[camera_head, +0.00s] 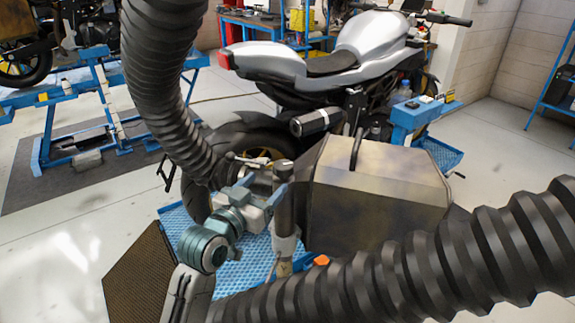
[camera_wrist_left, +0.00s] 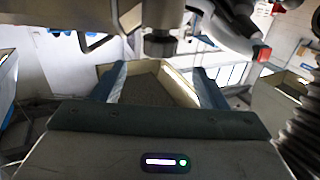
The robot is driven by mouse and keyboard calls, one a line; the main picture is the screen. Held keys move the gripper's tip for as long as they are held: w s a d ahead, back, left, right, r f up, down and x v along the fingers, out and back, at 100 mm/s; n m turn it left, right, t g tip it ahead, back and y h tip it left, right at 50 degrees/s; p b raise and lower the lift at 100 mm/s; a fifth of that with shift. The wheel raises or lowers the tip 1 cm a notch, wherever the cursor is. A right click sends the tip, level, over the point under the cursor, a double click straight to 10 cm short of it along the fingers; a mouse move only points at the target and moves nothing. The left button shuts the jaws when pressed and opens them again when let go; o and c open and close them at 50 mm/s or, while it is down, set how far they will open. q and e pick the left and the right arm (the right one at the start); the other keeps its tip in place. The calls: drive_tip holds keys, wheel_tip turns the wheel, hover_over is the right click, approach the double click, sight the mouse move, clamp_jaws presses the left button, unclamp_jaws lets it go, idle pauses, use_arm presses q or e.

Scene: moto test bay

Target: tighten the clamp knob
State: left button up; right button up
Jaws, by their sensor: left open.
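My left gripper (camera_head: 262,193) is beside the motorcycle's rear wheel, at the end of a teal and grey arm. In the left wrist view its two blue fingers (camera_wrist_left: 158,84) stand wide apart with nothing gripped between them. A dark round part on a short stem (camera_wrist_left: 160,45), which may be the clamp knob, shows above and beyond the fingers, apart from them. In the head view a dark upright cylinder (camera_head: 285,212) stands close to the gripper; I cannot tell if it belongs to the clamp. My right gripper is not in view.
A black corrugated hose (camera_head: 160,75) hangs from the upper left and another (camera_head: 420,265) crosses the lower right. A large box with a handle (camera_head: 380,190) stands right of the gripper. The silver motorcycle (camera_head: 370,40) is behind. Grey floor (camera_head: 60,230) is free at the left.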

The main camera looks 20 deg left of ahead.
sight(278, 172)
use_arm(q)
drive_tip(key=p+x, duration=0.2)
drive_tip(key=x, duration=0.5)
drive_tip(key=shift+w+d+r, duration=0.1)
drive_tip(key=shift+w+d, duration=0.05)
drive_tip(key=shift+w, duration=0.25)
drive_tip(key=shift+w+d, duration=0.1)
drive_tip(key=shift+w, duration=0.55)
